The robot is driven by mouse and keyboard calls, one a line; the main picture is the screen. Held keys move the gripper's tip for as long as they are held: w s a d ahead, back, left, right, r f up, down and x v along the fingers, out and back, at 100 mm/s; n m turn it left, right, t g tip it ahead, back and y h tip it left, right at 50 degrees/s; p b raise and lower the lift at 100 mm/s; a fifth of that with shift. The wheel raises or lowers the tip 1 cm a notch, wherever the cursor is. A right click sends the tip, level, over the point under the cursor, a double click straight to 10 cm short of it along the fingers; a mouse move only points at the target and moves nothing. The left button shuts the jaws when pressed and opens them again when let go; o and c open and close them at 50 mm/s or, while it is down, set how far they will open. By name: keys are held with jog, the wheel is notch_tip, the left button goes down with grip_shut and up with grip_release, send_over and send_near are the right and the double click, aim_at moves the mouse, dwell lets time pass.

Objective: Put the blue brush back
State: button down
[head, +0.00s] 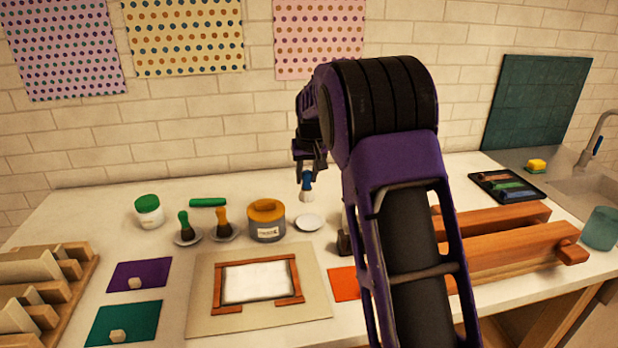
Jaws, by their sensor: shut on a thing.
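My gripper (306,171) is shut on the blue brush (306,182). The brush hangs upright with its pale bristles down, above the counter. An empty white saucer (309,223) shows just below the brush in the picture; how far apart they are in height and depth I cannot tell. A green brush (183,221) and an orange brush (221,217) each stand bristles down on their own saucers at the left. My arm covers part of the counter right of the white saucer.
A jar with an orange lid (267,224) stands close left of the white saucer. A dark object (344,242) shows beside my arm. A wooden frame (257,283) lies in front. A green-lidded jar (148,211) and a green roll (207,202) are at the back left.

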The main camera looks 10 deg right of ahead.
aim_at(309, 198)
jog(key=shift+w+d+f, duration=0.1)
jog(key=shift+w+d, duration=0.3)
jog(key=shift+d, duration=0.05)
jog(key=shift+f+b, duration=2.75)
jog(key=shift+f, duration=1.1)
jog(key=shift+f+b, duration=0.3)
jog(key=shift+f, duration=0.3)
grip_release()
jog(key=shift+r, duration=0.1)
jog(key=shift+r+p, duration=3.1)
jog(key=shift+r, duration=1.3)
